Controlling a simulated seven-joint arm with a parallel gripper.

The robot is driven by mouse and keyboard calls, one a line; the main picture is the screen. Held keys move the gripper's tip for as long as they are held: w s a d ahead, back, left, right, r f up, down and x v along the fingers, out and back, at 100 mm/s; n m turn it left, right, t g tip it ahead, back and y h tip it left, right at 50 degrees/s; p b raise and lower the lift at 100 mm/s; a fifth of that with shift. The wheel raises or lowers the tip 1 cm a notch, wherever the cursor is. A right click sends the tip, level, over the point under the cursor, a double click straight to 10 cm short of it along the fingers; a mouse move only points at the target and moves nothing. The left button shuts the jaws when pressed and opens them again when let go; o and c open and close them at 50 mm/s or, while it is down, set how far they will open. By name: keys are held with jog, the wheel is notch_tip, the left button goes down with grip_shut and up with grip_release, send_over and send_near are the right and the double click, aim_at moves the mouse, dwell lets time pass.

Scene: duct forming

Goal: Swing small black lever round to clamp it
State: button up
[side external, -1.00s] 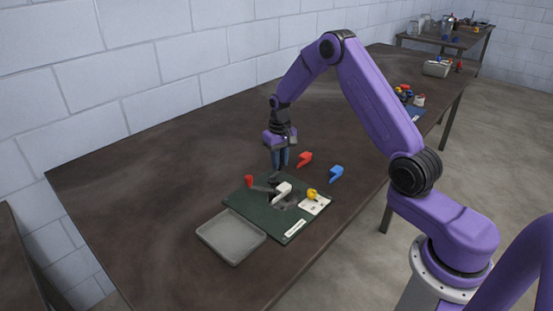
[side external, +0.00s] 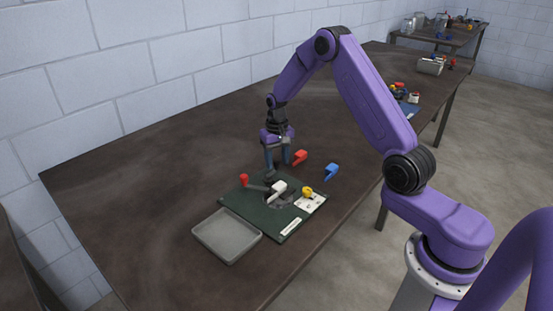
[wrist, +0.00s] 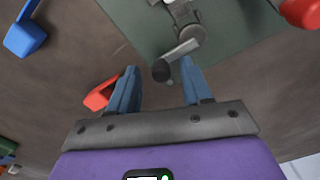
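The small black lever, a grey arm with a black knob (wrist: 161,70), shows in the wrist view at the edge of the dark green board (side external: 240,201). My gripper (wrist: 160,78) is open, with one blue finger on each side of the knob; I cannot tell whether either finger touches it. In the side view my gripper (side external: 277,171) points down at the board's back edge, and the small lever is hard to make out there. A white block (side external: 279,187) sits on the board, beside a longer dark lever with a red knob (side external: 244,180).
A red part (side external: 300,156) and a blue part (side external: 331,171) lie on the table behind and right of the board. An empty grey tray (side external: 227,236) lies in front. The table's left is clear.

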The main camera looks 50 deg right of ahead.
aim_at(277, 162)
notch_tip(277, 162, up, 17)
jog(key=shift+r, duration=0.2)
dwell(0.6)
dwell(0.3)
jog(key=s+a+r+n, duration=0.1)
jog(key=s+a+n, duration=0.7)
jog(key=s+a, duration=0.7)
jog(key=s+a+f+n, duration=0.1)
jog(key=s+n, duration=0.3)
jog(key=s, duration=0.7)
jog(key=s+a+f+n, duration=0.1)
jog(key=s+n, duration=0.4)
jog(key=s, duration=0.6)
jog(key=shift+s+f, duration=0.15)
jog(key=shift+f, duration=0.4)
